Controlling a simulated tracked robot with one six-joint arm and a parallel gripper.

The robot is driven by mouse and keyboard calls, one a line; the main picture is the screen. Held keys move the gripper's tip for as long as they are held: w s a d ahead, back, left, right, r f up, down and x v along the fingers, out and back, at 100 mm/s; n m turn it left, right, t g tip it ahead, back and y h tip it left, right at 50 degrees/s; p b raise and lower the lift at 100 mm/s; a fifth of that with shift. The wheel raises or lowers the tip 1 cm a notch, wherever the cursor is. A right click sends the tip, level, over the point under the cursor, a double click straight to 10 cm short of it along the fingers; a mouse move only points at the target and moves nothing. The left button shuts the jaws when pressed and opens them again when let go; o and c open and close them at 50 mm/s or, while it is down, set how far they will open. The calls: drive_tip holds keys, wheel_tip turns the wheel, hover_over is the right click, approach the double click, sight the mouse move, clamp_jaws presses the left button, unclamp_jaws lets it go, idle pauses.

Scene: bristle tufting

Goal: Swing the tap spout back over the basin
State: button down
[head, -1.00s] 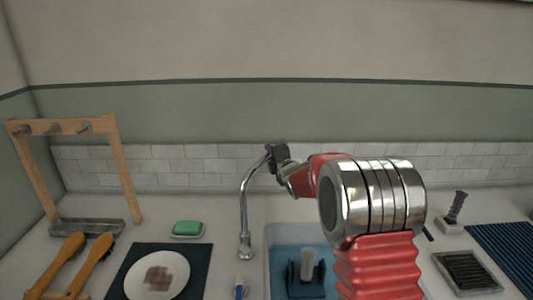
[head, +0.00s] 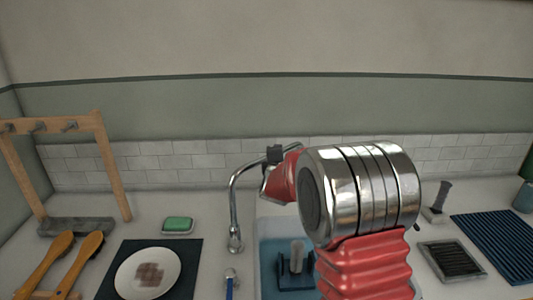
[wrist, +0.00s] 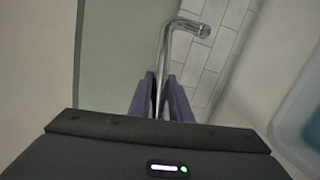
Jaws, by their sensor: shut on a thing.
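The chrome tap spout (head: 233,194) rises from its base at the basin's left side and arches up and to the right in the head view. My gripper (head: 273,154) is shut on the spout's upper part, above the basin's back area. In the wrist view the purple-grey fingers (wrist: 160,100) close around the spout (wrist: 166,55), whose chrome tube runs up from between them and bends right. The blue basin (head: 266,248) lies in front, partly hidden by my arm. It also shows at the right edge of the wrist view (wrist: 299,125).
A dark blue block with a grey cylinder (head: 296,257) is in the basin. Left are green soap (head: 178,224), a stained plate (head: 125,280), brushes (head: 91,250) and a wooden rack (head: 116,165). Right are a black tray (head: 450,260) and a ribbed blue mat (head: 497,243).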

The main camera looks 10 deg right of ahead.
drive_tip(key=s+d+m+g+h, duration=0.1)
drive_tip(key=s+m+g+h, duration=0.5)
drive_tip(key=s, duration=0.7)
drive_tip(key=shift+s+d+f+m+g+h, duration=0.2)
drive_tip(key=shift+d+f+m+g+h, duration=0.15)
drive_tip(key=shift+m+h, duration=0.85)
drive_tip(key=c, duration=1.9)
unclamp_jaws()
drive_tip(key=shift+c, duration=0.2)
drive_tip(key=o, duration=0.3)
drive_tip(key=shift+d+r+h, duration=0.1)
drive_tip(key=shift+r+h, duration=0.1)
drive_tip(key=shift+h, duration=0.1)
drive_tip(key=shift+s, duration=0.1)
